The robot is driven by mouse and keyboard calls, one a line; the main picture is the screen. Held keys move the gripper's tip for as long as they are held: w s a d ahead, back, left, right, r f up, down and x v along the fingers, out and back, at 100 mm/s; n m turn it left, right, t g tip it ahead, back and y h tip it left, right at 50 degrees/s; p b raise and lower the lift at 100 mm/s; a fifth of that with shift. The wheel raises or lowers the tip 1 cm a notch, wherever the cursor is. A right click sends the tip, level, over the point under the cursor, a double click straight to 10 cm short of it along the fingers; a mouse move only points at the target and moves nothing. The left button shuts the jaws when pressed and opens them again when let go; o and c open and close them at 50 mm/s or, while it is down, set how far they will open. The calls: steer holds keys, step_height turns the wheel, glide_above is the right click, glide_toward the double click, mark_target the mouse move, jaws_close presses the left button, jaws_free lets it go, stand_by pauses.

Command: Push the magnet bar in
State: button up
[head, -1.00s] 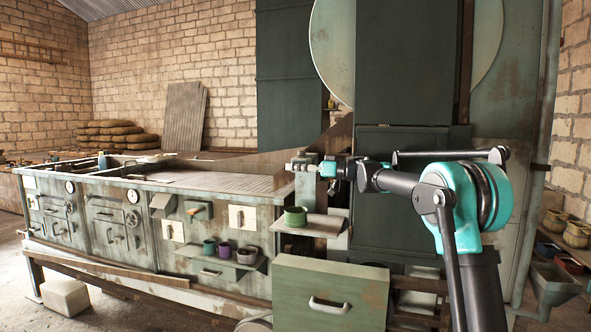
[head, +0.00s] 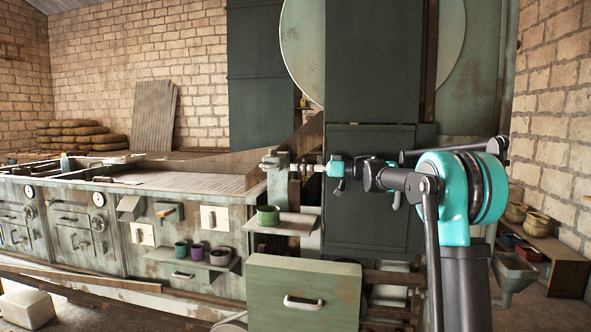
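A grey metal block fitting (head: 275,161) stands at the right end of the long bench. A short thin bar (head: 306,168) shows between this fitting and my gripper; it looks like the magnet bar, but it is small and I cannot be sure. My gripper (head: 326,168), turquoise and dark, is level with the bar at its right end and points left toward the fitting. I cannot tell whether it touches or holds the bar. Its fingers are too small to make out.
A green cup (head: 268,215) stands on a small shelf (head: 291,226) below the fitting. A green drawer box (head: 303,297) with a pale handle is lower down. The tall dark green cabinet (head: 372,70) stands behind my arm. Several small pots sit on a lower ledge (head: 188,262).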

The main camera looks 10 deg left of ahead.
steer(key=shift+c, duration=0.6)
steer(key=shift+a, duration=0.1)
steer(key=shift+c, duration=1.3)
steer(key=shift+s+a+r, duration=0.1)
steer(key=shift+s+a, duration=0.05)
steer(key=shift+a, duration=0.05)
jaws_close()
steer(key=s+f+n+t+h, duration=0.3)
steer(key=s+n+t+h, duration=0.3)
steer(key=s+n+t, duration=0.5)
steer(key=shift+t, duration=0.5)
steer(key=shift+w+a+r, duration=0.1)
steer(key=shift+w+a, duration=0.95)
steer(key=shift+w, duration=1.05)
steer(key=shift+w+a+r, duration=0.1)
steer(key=shift+w+a, duration=0.95)
steer(key=shift+w, duration=1)
steer(key=shift+w+a+r, duration=0.1)
steer(key=shift+w+a, duration=0.95)
steer(key=shift+w, duration=1.05)
